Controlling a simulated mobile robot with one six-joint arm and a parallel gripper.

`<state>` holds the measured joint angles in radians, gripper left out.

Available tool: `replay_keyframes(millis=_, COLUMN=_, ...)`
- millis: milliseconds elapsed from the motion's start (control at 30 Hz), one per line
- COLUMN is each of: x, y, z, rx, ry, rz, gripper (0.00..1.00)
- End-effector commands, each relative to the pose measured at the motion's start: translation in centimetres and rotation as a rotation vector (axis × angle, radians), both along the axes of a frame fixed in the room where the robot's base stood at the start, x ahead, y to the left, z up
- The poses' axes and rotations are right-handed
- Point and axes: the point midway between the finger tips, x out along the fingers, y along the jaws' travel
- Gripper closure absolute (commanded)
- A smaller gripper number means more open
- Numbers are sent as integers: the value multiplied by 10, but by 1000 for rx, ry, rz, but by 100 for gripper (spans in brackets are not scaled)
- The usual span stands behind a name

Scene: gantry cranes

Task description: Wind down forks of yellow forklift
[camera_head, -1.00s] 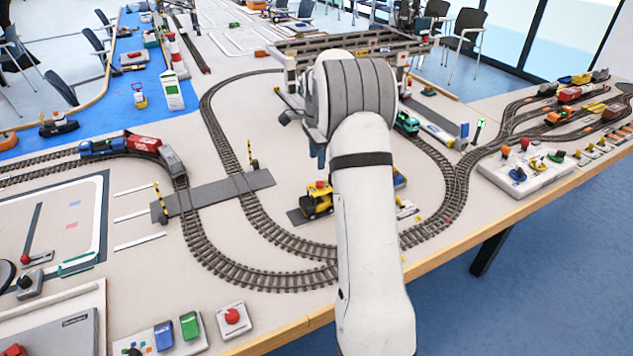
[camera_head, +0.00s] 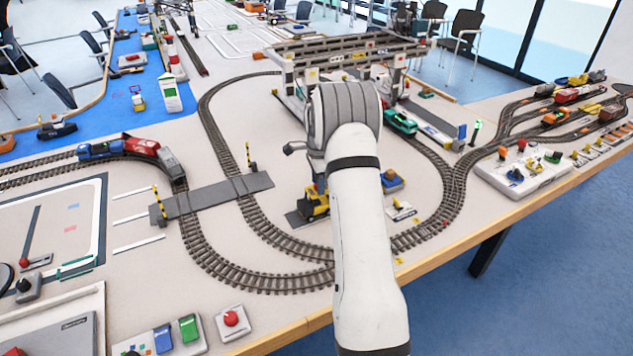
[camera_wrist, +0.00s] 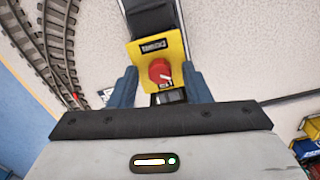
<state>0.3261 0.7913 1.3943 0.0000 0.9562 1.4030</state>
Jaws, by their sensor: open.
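The yellow forklift (camera_head: 313,203) stands on a dark grey plate inside the track loop in the head view, partly hidden behind my arm. In the wrist view its yellow top (camera_wrist: 158,62) shows with a round red knob (camera_wrist: 160,71) bearing a white mark. A dark part of the forklift extends away at the top of the wrist view. My gripper (camera_wrist: 161,84) is open, with one blue-grey finger on each side of the red knob, and gaps show between fingers and knob. The forks cannot be made out.
Curved railway track (camera_head: 272,280) runs around the forklift. A gantry crane (camera_head: 340,50) stands behind my arm. A blue and yellow item (camera_head: 391,181) lies right of my arm. A grey level crossing (camera_head: 215,196) lies to the left.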

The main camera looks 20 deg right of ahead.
Motion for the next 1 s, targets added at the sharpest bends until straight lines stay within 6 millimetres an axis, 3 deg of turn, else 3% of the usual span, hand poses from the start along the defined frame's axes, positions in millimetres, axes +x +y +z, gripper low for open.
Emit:
replay_keyframes(millis=67, x=0, y=0, z=0, rx=0, ry=0, rz=0, gripper=56)
replay_keyframes(millis=600, x=0, y=-1, z=1, rx=0, ry=0, rz=-1, gripper=100)
replay_keyframes(millis=633, x=0, y=11, z=1, rx=0, ry=0, rz=2, gripper=100)
replay_keyframes(millis=1000, x=0, y=-1, z=0, rx=0, ry=-1, rz=70, gripper=100)
